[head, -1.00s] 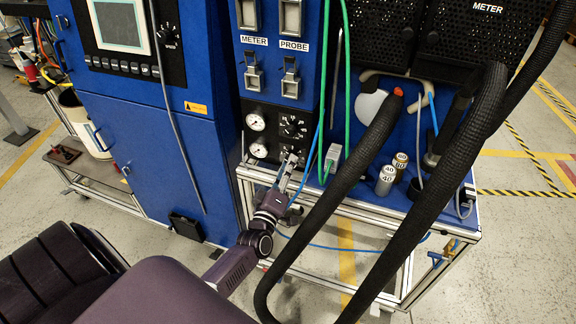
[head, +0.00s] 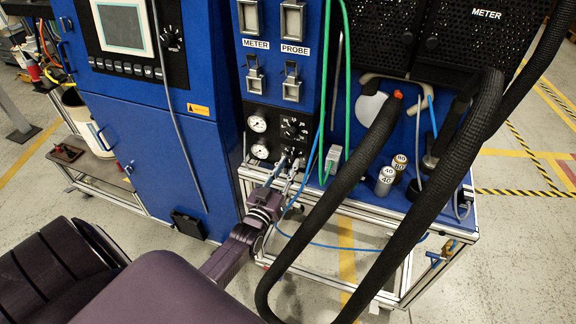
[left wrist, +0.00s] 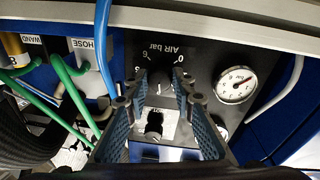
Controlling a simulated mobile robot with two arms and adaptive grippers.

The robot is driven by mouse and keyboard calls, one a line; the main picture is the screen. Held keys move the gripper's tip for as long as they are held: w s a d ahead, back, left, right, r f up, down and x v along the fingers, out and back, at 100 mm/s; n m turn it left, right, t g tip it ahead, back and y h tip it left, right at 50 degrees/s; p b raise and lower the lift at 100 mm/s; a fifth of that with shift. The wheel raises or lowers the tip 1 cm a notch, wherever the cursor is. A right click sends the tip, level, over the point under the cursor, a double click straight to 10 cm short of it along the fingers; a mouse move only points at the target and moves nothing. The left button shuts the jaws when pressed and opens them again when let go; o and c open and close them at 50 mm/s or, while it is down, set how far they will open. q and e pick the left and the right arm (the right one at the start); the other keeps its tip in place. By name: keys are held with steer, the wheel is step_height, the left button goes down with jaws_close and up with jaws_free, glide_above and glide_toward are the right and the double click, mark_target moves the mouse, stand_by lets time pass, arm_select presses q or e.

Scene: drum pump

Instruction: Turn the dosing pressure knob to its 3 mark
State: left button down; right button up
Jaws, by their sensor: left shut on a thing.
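The dosing pressure knob, taken to be the dark knob (left wrist: 160,78) marked "AIR bar", sits low on the black control panel (head: 272,138). In the left wrist view its scale appears upside down, with a 0 on the right and a 6 on the left. My left gripper (head: 290,164) reaches the lower part of the panel. In the left wrist view its two fingertips (left wrist: 162,84) stand on either side of the knob and are shut on it. The fingers partly hide the scale, and I cannot read the pointer. My right gripper is not in view.
A second knob (left wrist: 153,125) and a round gauge (left wrist: 237,85) are close to my fingers. Green hoses (head: 347,95) and a blue hose (left wrist: 103,40) run beside the panel. A thick black hose (head: 345,185) hangs to the right of my arm.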

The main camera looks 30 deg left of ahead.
arm_select(q)
steer(key=shift+f+m, duration=0.1)
steer(key=shift+m, duration=0.7)
steer(key=c, duration=1.6)
jaws_free()
steer(key=s, duration=0.4)
steer(key=s+d, duration=0.1)
steer(key=s, duration=0.3)
steer(key=s+d, duration=0.1)
steer(key=s, duration=0.3)
steer(key=shift+f, duration=0.4)
